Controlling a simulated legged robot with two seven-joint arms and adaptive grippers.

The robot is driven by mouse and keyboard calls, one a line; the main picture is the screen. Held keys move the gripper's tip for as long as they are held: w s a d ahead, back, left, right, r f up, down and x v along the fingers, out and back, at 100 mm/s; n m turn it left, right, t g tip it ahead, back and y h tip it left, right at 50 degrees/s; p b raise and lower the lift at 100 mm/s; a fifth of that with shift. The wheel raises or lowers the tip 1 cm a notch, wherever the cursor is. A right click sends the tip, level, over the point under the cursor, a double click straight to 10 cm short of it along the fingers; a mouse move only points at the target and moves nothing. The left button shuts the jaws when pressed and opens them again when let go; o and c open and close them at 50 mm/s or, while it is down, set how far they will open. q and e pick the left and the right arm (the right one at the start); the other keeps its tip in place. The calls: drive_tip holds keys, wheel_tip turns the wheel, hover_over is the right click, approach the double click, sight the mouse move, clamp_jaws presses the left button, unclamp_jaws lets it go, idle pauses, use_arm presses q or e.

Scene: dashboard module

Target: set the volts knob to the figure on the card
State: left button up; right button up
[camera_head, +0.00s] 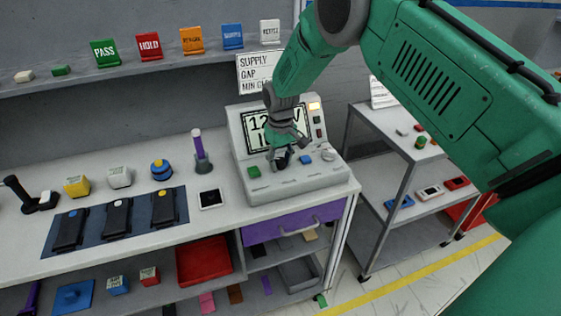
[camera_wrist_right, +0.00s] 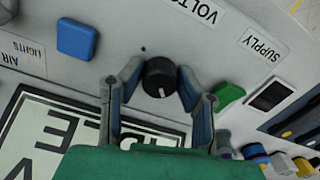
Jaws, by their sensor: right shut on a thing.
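The volts knob (camera_wrist_right: 159,77) is a round black knob with a white pointer mark, on the sloped panel of the grey dashboard module (camera_head: 303,179). The upside-down VOLTS label (camera_wrist_right: 198,9) is beside it in the wrist view. My right gripper (camera_head: 283,157) is over the panel, shut on the knob, one finger on each side. The module's screen (camera_head: 257,140) starts with "12" and ends in "V"; my gripper hides the rest. A white card (camera_head: 257,72) behind reads "SUPPLY", "GAP" and "MIN"; my arm covers its right part. My left gripper is out of view.
Blue (camera_wrist_right: 76,39) and green (camera_wrist_right: 229,97) buttons flank the knob in the wrist view. A cart (camera_head: 402,160) with small parts stands right.

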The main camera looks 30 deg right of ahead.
drive_tip(key=m, duration=0.4)
drive_tip(key=shift+w+r, duration=0.25)
drive_tip(key=shift+w, duration=0.1)
drive_tip(key=shift+m, duration=2.1)
drive_tip(key=o, duration=1.1)
drive_tip(key=shift+f, duration=0.2)
drive_tip(key=shift+s, duration=0.1)
